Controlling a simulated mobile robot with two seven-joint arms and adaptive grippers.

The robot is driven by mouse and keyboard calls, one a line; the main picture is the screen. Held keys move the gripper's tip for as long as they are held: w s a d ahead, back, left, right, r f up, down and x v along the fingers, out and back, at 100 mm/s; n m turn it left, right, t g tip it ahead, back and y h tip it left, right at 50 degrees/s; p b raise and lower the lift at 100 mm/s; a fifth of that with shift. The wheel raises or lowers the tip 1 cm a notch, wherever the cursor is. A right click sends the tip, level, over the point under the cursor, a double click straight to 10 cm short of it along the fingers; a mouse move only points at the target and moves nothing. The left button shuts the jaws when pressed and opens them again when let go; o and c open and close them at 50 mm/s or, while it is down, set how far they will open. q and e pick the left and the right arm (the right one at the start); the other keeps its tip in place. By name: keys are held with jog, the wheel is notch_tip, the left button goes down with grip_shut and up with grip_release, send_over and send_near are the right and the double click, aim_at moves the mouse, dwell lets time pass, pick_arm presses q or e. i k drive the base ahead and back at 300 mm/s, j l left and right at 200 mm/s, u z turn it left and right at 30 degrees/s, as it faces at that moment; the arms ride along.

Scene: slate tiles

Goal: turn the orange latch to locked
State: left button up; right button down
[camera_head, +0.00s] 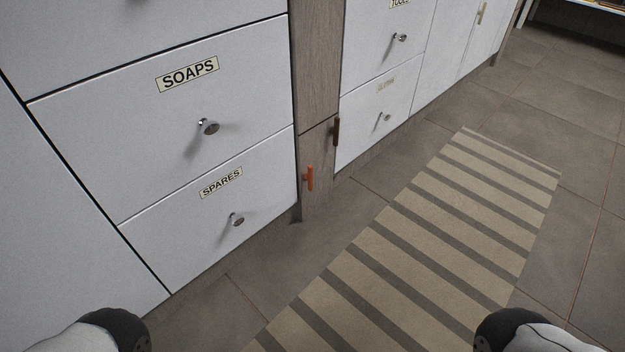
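The orange latch (309,178) is a small bar on the narrow wooden panel (317,200), low down between the white drawer fronts. Its bar stands roughly upright, with a short stub to its left. No lock marking can be read beside it. Parts of my two arms show at the bottom left and bottom right edges, well short of the latch. Neither gripper's fingers are in the picture.
White drawers labelled SOAPS (187,74) and SPARES (221,183) have protruding round knobs. A dark handle (336,131) sits just above and right of the latch. A striped rug (420,235) lies on open tiled floor.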

aim_at(309, 176)
jog(key=i+l+u, duration=0.4)
jog(key=l, duration=0.15)
jog(key=l+u, duration=0.2)
jog(key=i+l+u, duration=0.2)
jog(key=l, duration=0.2)
